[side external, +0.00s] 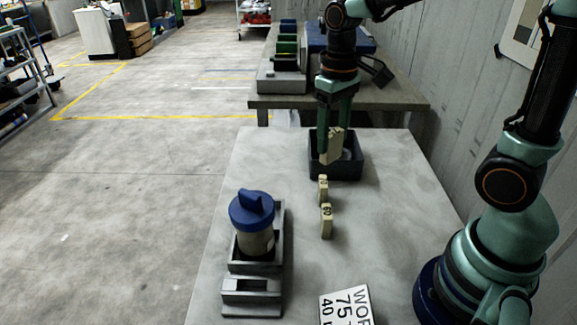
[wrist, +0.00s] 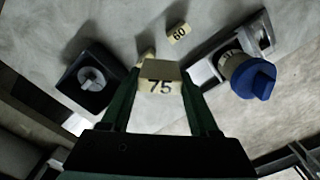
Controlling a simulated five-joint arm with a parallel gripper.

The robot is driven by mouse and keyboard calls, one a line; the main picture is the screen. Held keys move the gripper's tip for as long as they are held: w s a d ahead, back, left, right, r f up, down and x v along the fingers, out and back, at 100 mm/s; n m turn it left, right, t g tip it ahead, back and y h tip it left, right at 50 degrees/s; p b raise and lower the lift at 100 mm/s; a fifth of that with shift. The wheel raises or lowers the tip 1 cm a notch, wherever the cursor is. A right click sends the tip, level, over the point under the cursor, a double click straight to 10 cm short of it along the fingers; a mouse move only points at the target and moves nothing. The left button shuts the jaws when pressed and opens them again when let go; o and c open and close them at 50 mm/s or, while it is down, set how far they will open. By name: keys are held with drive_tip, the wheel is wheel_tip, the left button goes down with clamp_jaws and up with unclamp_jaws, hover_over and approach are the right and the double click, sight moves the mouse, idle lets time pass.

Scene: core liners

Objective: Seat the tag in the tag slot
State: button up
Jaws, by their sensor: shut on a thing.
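My gripper (side external: 334,152) is shut on a cream tag (side external: 331,146), held up in front of the dark bin in the side view. In the wrist view the held tag (wrist: 160,77) shows a black 75 between my gripper's fingers (wrist: 161,88). The grey holder (side external: 278,232) stands at the front left. A block with a recess, which looks like the tag slot (side external: 251,294), is at its near end and appears empty. The held tag is well apart from it. A cream canister with a blue lid (side external: 252,210) stands upright in the holder; its lid also shows in the wrist view (wrist: 254,80).
Two other cream tags, one nearer (side external: 327,222) and one farther (side external: 323,189), stand on the table; one reads 60 (wrist: 179,33). The dark bin (side external: 350,174) holds a grey object. A printed card (side external: 346,306) reading 75 and 40 lies at the front. Tabletop between tags and holder is clear.

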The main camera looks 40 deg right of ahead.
wheel_tip(320, 180, up, 10)
drive_tip(key=shift+f, duration=0.1)
drive_tip(key=a+n, duration=0.7)
drive_tip(key=n, duration=2)
hover_over(250, 274)
drive_tip(key=s+a, duration=0.2)
drive_tip(key=s, duration=0.1)
drive_tip(key=shift+s+f, duration=0.2)
drive_tip(key=shift+f, duration=12.35)
drive_tip(key=shift+f, duration=0.1)
drive_tip(key=o, duration=1.3)
